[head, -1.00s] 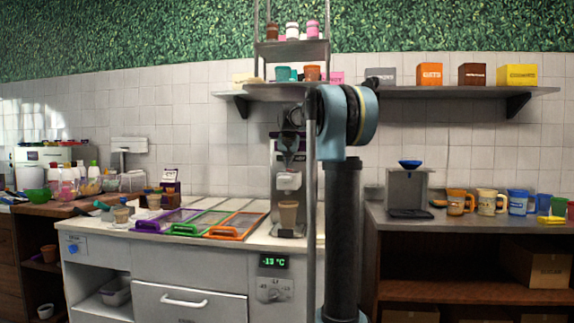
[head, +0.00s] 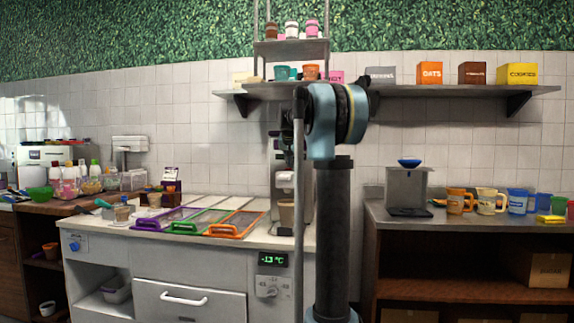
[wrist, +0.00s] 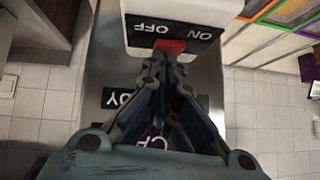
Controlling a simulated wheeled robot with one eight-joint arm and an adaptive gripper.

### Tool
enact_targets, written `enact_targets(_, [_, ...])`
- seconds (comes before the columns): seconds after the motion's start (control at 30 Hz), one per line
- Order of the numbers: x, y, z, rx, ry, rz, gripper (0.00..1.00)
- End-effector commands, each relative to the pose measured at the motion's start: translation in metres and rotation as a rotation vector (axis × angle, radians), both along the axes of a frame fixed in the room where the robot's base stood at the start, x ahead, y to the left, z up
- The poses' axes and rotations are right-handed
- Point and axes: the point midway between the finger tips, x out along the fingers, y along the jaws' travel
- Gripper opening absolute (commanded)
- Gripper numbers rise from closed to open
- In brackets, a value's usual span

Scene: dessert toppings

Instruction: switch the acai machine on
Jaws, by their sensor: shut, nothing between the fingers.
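The acai machine (head: 307,190) stands on the counter in the head view, largely covered by my arm. In the wrist view its white housing (wrist: 180,9) is at the top, with a black label reading ON and OFF upside down. A red switch (wrist: 170,46) sits at the label's lower edge. My gripper (wrist: 163,62) is shut and empty, its fingertips just below the red switch in the picture. They look very near it; I cannot tell whether they touch. In the head view the fingers cannot be made out clearly.
A cup (head: 286,213) stands at the machine's base. Purple, green and orange-framed lids (head: 233,226) lie on the counter to its left. A grey dispenser (head: 408,188) and several mugs stand on the right counter. A shelf (head: 450,91) runs above.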

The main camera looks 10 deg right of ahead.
Motion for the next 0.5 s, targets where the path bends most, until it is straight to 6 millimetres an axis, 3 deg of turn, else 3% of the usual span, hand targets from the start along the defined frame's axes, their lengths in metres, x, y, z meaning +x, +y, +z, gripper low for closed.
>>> enact_targets(0.3, [0.0,0.001,0.001,0.0,0.0,0.001,0.0])
enact_targets(0.5, [0.001,0.002,0.02,0.0,0.0,0.0,0.0])
